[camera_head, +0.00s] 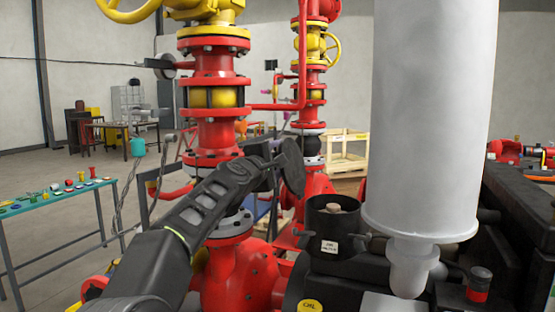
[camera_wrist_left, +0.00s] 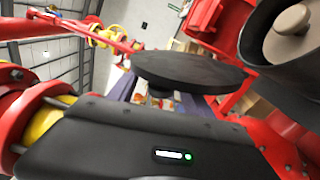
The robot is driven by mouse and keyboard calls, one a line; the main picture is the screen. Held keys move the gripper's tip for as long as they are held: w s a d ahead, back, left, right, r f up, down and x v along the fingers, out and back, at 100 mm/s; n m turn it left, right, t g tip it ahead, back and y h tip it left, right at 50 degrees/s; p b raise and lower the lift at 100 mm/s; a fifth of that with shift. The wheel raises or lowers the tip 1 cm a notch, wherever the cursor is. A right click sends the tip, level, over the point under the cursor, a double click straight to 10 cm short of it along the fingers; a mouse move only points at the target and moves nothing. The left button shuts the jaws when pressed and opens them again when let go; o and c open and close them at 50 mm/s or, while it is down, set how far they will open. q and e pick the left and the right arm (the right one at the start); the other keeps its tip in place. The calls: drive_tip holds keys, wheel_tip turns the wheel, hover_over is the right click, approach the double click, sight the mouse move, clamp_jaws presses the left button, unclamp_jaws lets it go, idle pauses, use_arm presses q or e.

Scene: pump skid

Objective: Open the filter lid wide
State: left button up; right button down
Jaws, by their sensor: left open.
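The black filter housing (camera_head: 333,243), with a small white label, stands at lower centre right in the head view. Its top is uncovered and a beige round piece (camera_head: 334,208) shows inside. The housing (camera_wrist_left: 300,58) is also at the upper right in the left wrist view. The filter lid (camera_head: 293,167), a dark disc, stands steeply tilted left of and above the housing. The lid (camera_wrist_left: 190,70) lies across the middle of the left wrist view. My left gripper (camera_head: 272,172) is open beside the lid; I cannot tell whether it touches. My right gripper is not in view.
A large white cylinder (camera_head: 425,120) hangs close right of the housing. Red flanged pipework with yellow parts (camera_head: 215,98) rises behind my left arm. A table with small coloured parts (camera_head: 60,195) stands at left. Open floor lies behind it.

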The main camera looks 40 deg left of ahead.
use_arm(q)
drive_tip(key=b+v, duration=0.1)
drive_tip(key=v, duration=0.6)
drive_tip(key=shift+s, duration=0.4)
drive_tip(key=shift+d, duration=0.1)
drive_tip(key=v, duration=0.9)
idle(0.6)
idle(0.6)
